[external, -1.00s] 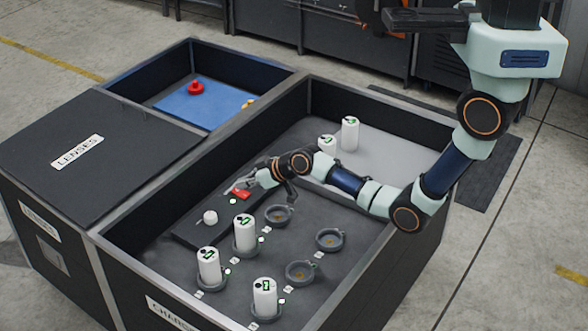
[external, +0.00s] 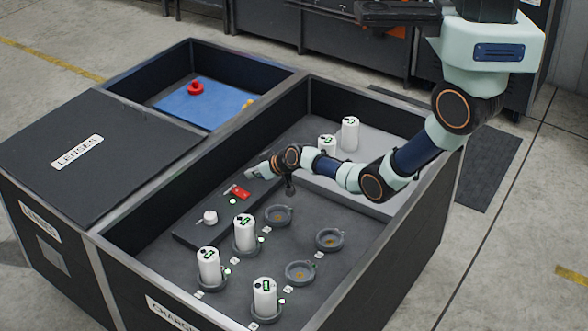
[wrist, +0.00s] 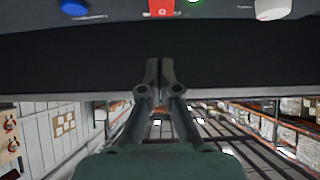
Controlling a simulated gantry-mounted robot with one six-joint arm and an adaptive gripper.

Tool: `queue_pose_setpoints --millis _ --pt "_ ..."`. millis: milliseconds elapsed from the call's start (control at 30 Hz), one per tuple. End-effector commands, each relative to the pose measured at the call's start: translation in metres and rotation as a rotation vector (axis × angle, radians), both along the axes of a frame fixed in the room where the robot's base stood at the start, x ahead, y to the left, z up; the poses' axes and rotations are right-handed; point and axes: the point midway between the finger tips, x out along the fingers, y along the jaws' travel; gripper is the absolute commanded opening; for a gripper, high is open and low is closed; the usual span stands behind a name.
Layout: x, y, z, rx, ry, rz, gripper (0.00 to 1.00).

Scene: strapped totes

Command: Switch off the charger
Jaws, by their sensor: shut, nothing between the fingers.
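The charger's panel (external: 188,234) is a dark raised strip along the left inner wall of the charging tote. A red switch (external: 240,192) sits on it; in the wrist view the red switch (wrist: 162,9) shows a small white mark, cut by the top edge. A lit green light (external: 233,201) is next to it, and also at the wrist view's top edge. A white knob (external: 210,217) is further along the panel. My gripper (external: 251,173) is just beyond the switch, apart from it. In the wrist view my gripper (wrist: 160,64) has its fingertips together, empty.
White canisters (external: 245,233) stand in round cradles, several with green displays; other cradles (external: 330,239) are empty. Two canisters stand on a grey shelf (external: 378,180) at the back. A blue-floored tray (external: 205,107) holds a red knob (external: 195,87). Tote walls surround my arm.

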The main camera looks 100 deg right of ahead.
Motion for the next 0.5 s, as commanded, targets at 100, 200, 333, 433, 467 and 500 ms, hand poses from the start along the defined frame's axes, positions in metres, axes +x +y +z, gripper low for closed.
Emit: queue_pose_setpoints --millis 100,200,333,433,467,500 --pt "0.017 -0.014 -0.026 -0.001 -0.001 0.001 0.0" --pt "0.03 -0.025 -0.04 -0.002 0.0 0.001 0.0" --pt "0.034 -0.029 -0.059 0.001 0.002 0.0 0.0" --pt "0.036 -0.03 -0.069 0.0 0.0 0.0 0.0" --pt "0.036 -0.03 -0.071 0.0 0.0 0.0 0.0" --pt "0.036 -0.03 -0.073 0.0 0.0 0.0 0.0"
